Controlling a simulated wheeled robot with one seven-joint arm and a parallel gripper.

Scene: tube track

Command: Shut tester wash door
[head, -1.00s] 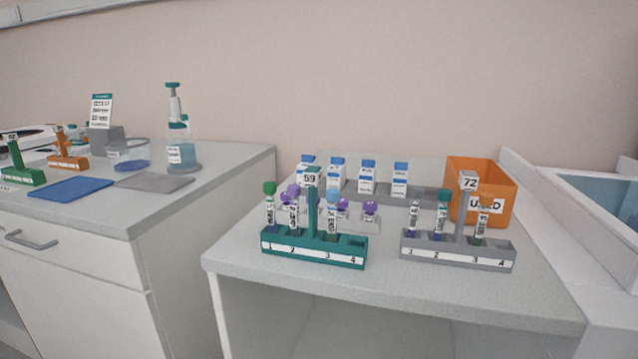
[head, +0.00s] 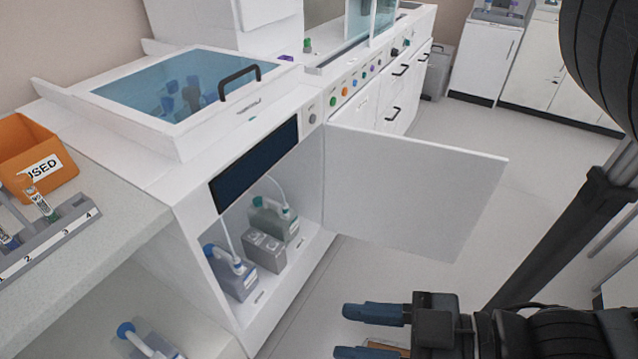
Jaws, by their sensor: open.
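The wash door (head: 415,185) is a plain white panel on the front of the white tester (head: 150,165). It stands wide open, swung out to the right from a hinge at the right side of the wash compartment (head: 250,262). Several bottles with tubes stand inside the compartment, including a grey one with a green cap (head: 272,220) and one with a blue cap (head: 232,275). My gripper (head: 372,334) is at the bottom of the head view, its blue fingers open and pointing left.
An orange USED bin (head: 35,158) and a grey tube rack (head: 45,243) sit on the counter at left. The tester's blue lid with a black handle (head: 240,82) is above the compartment. Open floor (head: 540,170) lies beyond the door.

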